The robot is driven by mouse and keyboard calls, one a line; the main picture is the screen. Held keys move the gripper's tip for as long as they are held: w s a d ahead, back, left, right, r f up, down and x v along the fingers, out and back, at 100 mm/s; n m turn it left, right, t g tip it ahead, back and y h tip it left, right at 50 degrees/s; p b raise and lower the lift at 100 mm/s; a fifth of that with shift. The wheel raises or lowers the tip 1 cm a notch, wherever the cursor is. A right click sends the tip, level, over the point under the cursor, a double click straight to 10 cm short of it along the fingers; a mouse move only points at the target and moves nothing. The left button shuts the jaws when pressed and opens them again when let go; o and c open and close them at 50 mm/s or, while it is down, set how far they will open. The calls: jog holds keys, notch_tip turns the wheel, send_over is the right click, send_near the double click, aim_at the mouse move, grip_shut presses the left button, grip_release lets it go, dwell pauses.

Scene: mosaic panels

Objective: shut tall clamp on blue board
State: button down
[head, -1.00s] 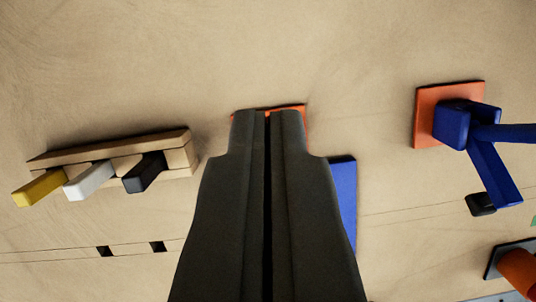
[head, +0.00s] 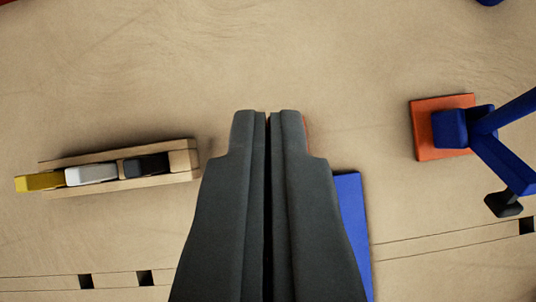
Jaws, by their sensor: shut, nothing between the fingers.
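My gripper (head: 267,118) is shut and empty, pointing up the picture in the middle of the head view. A blue board (head: 351,225) shows to the right of the fingers, partly hidden behind them. A small sliver of orange (head: 306,130) shows beside the right fingertip; the rest is hidden. At the right, a blue clamp-like part (head: 455,128) sits on an orange square plate (head: 424,137). Its blue arms spread to the right, one cut by the picture edge, and a black tip (head: 503,205) hangs below. I cannot tell whether this is the tall clamp.
A wooden rack (head: 180,160) at the left holds a yellow (head: 40,182), a white (head: 92,174) and a black block (head: 146,166). Dark square slots (head: 86,281) lie along lines on the tan panel. The panel above the fingertips is clear.

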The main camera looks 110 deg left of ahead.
jog(key=shift+s, duration=1.3)
jog(key=shift+s, duration=0.1)
